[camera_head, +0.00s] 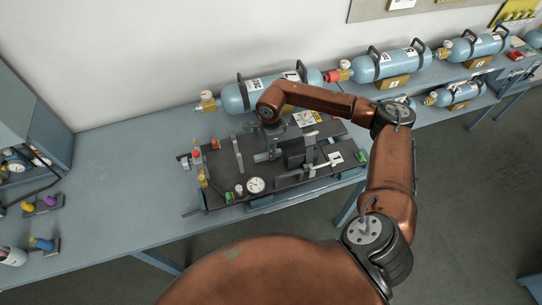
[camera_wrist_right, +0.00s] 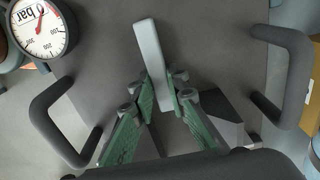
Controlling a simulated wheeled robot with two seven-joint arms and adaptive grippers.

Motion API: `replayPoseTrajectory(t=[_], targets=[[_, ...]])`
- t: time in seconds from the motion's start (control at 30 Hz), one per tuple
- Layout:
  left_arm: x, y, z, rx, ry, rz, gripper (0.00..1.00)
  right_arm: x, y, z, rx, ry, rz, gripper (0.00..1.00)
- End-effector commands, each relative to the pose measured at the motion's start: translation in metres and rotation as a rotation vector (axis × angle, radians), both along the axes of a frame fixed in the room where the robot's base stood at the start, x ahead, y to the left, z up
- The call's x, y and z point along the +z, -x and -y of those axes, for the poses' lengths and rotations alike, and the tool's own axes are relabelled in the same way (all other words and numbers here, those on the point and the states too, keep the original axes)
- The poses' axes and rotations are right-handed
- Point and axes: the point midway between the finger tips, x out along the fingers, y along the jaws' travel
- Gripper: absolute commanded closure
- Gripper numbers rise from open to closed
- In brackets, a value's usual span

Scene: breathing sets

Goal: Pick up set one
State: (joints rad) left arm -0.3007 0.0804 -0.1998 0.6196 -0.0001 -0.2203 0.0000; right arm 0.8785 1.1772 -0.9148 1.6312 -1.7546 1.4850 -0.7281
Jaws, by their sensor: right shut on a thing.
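My right gripper (camera_head: 272,152) reaches down over a dark board (camera_head: 222,168) that lies on the bench and carries fittings and a round dial. In the right wrist view its green-padded fingers (camera_wrist_right: 158,95) are shut on a light grey bar (camera_wrist_right: 150,45). Dark handles stand to the left (camera_wrist_right: 52,112) and right (camera_wrist_right: 288,70) of the fingers there. The dial (camera_wrist_right: 40,28) is at the top left; it also shows in the head view (camera_head: 256,185). My left gripper is out of view.
A blue cylinder with handles (camera_head: 236,97) lies close behind the board. More blue cylinders (camera_head: 372,68) lie along the wall at the right. A cabinet (camera_head: 40,115) and small coloured parts (camera_head: 45,204) are at the left. The bench (camera_head: 120,175) left of the board is clear.

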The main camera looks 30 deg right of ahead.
Motion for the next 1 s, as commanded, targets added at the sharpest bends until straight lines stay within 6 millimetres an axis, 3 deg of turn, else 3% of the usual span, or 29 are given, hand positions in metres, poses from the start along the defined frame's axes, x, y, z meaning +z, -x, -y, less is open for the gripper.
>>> replayPoseTrajectory(t=[0.33, 0.57, 0.9, 1.0], targets=[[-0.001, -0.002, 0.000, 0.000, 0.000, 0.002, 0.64, 0.009, -0.003, -0.001, -0.001, -0.003, 0.008, 1.00], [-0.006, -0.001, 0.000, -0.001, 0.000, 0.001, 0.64, 0.036, -0.003, -0.001, 0.000, -0.002, 0.011, 1.00], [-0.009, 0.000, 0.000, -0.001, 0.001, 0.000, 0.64, 0.094, 0.018, -0.048, 0.006, -0.004, 0.009, 1.00], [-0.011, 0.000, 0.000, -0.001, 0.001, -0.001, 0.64, 0.103, 0.027, -0.068, 0.009, -0.005, 0.006, 1.00]])
